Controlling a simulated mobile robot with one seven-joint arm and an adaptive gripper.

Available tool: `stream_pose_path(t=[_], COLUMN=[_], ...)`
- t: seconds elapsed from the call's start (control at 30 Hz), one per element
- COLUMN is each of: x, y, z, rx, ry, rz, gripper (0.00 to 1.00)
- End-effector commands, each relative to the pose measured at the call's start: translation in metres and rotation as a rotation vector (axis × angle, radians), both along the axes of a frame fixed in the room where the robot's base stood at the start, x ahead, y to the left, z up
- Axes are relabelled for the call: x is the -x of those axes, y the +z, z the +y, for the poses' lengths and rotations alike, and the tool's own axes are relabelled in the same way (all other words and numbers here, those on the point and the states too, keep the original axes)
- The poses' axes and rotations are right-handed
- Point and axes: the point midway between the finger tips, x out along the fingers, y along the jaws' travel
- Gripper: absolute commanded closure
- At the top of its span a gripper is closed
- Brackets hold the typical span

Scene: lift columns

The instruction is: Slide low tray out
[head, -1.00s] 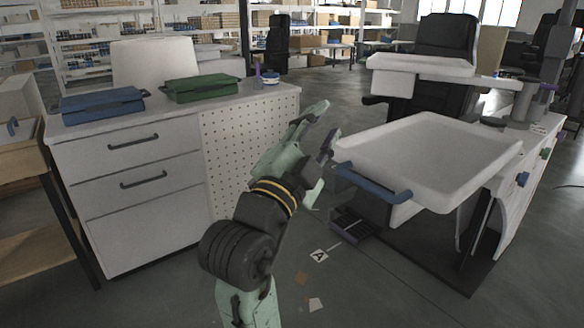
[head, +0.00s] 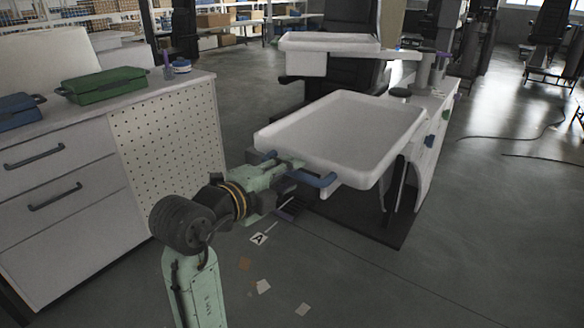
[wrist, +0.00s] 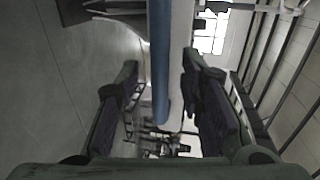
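The low tray (head: 345,128) is a wide white shallow tray with a raised rim, in the middle of the head view, below a smaller upper white tray (head: 330,41). A blue bar handle (head: 317,179) runs along its near edge. My gripper (head: 288,168) is at this handle, over its middle part. In the wrist view the blue handle (wrist: 160,60) runs down between my two dark fingers (wrist: 160,100). The fingers stand apart with a gap on each side of the bar. Contact with the handle does not show.
A white drawer cabinet (head: 60,190) with a pegboard side stands to the left, carrying a green case (head: 104,86) and a blue case (head: 18,108). A black chair (head: 350,82) is behind the trays. Floor at the front right is clear.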

Motion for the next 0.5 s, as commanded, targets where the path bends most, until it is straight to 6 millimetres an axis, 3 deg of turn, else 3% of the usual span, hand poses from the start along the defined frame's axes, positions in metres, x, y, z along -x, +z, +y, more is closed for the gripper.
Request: stream_pose_path(t=[0.2, 0.5], x=[-0.017, -0.019], y=[-0.004, -0.005], z=[-0.012, -0.013], rx=[0.002, 0.001], ry=[0.0, 0.001], rz=[0.0, 0.0], gripper=[0.65, 0.65])
